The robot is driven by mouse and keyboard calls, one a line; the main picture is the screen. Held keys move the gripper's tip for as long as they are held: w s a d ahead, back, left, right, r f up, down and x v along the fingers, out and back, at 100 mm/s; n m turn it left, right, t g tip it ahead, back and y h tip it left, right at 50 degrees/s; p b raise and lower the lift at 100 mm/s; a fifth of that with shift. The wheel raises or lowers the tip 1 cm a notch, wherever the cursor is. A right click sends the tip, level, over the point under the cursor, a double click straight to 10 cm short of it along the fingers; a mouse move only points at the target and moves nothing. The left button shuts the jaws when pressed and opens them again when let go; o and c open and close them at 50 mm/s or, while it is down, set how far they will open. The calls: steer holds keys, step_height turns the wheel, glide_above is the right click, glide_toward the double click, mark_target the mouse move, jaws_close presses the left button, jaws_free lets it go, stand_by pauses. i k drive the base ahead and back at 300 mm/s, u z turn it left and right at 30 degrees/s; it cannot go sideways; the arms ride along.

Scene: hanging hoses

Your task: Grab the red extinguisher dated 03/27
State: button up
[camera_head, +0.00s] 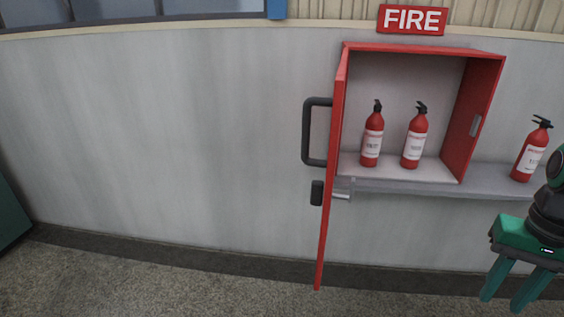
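Two red extinguishers with white labels stand upright inside an open red cabinet (403,50): a left one (373,137) and a right one (413,140). A third red extinguisher (530,152) stands on the grey shelf right of the cabinet. The label dates are too small to read, so I cannot tell which is dated 03/27. My green gripper (503,300) is at the lower right, below the shelf and apart from all extinguishers. Its two fingers point down, spread, with nothing seen between them.
The cabinet door (333,180) is swung open toward me, with a black handle (307,132). A grey shelf (488,181) runs under and right of the cabinet. A FIRE sign (412,20) hangs above.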

mark_target(417, 133)
steer(key=u, duration=0.25)
steer(key=i, duration=1)
steer(key=z, duration=0.05)
steer(key=k, duration=1)
steer(key=z, duration=1.5)
steer(key=i, duration=0.55)
steer(key=u, duration=0.25)
